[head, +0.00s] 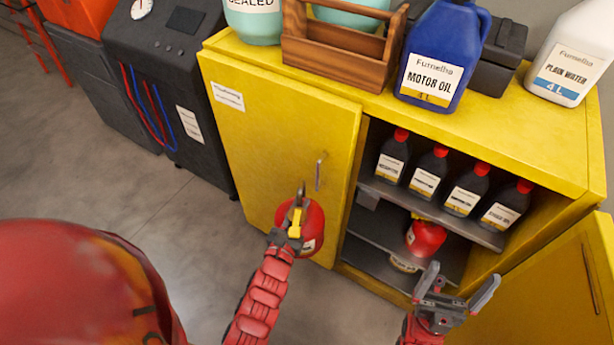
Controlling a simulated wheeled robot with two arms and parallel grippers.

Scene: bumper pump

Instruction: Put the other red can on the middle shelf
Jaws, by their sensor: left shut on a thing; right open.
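A red can (313,230) with a yellow and black top hangs in front of the closed left door of the yellow cabinet (285,145). My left gripper (293,230) is shut on it at its top. Another red can (425,238) sits inside the open right half of the cabinet, below the shelf (430,208) that carries several dark bottles (427,173) with red caps. My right gripper (458,292) is open and empty, in front of the cabinet's lower opening. It lies lower in the picture than the inside can.
The cabinet's right door (555,285) stands open at the right. A wooden tool carrier (335,50), a blue motor oil jug (440,60) and a white water jug (575,55) stand on top. A dark machine (165,80) stands left. Open floor (130,195) lies before it.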

